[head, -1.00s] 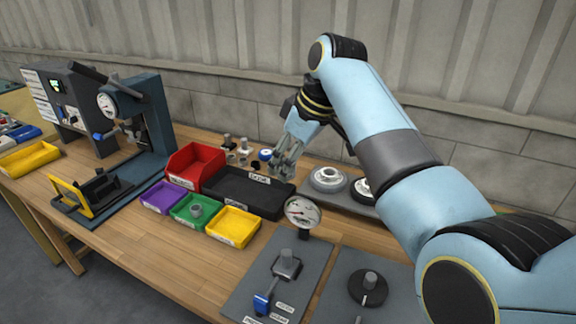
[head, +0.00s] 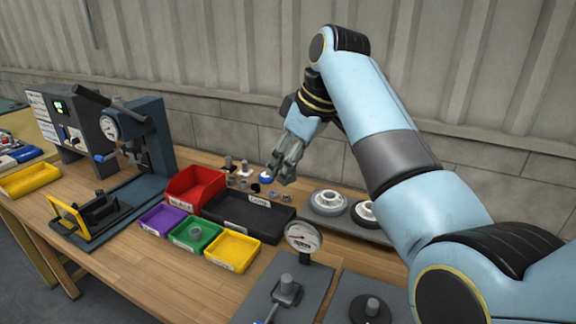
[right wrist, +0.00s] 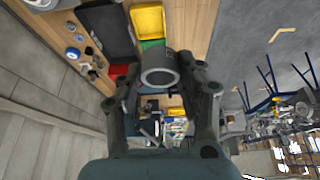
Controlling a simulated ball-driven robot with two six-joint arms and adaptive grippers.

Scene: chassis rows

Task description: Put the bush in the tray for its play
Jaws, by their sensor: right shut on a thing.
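My right gripper (head: 282,174) is above the back of the bench, behind the black tray (head: 222,213). In the right wrist view (right wrist: 160,88) it is shut on a grey ring-shaped bush (right wrist: 158,72). The held bush is hard to make out in the head view. In front are a purple tray (head: 143,222), a green tray (head: 180,240) with a grey bush (head: 195,232) in it, and a yellow tray (head: 232,256). A red bin (head: 194,184) stands behind them. Tray labels are too small to read. My left gripper is not in view.
Several small parts (head: 244,169) stand behind the black tray. A dial gauge (head: 303,236) stands right of the yellow tray. Wheel-like discs (head: 327,202) are further right, and a press (head: 150,135) is at left. Bare bench (head: 165,275) lies in front of the trays.

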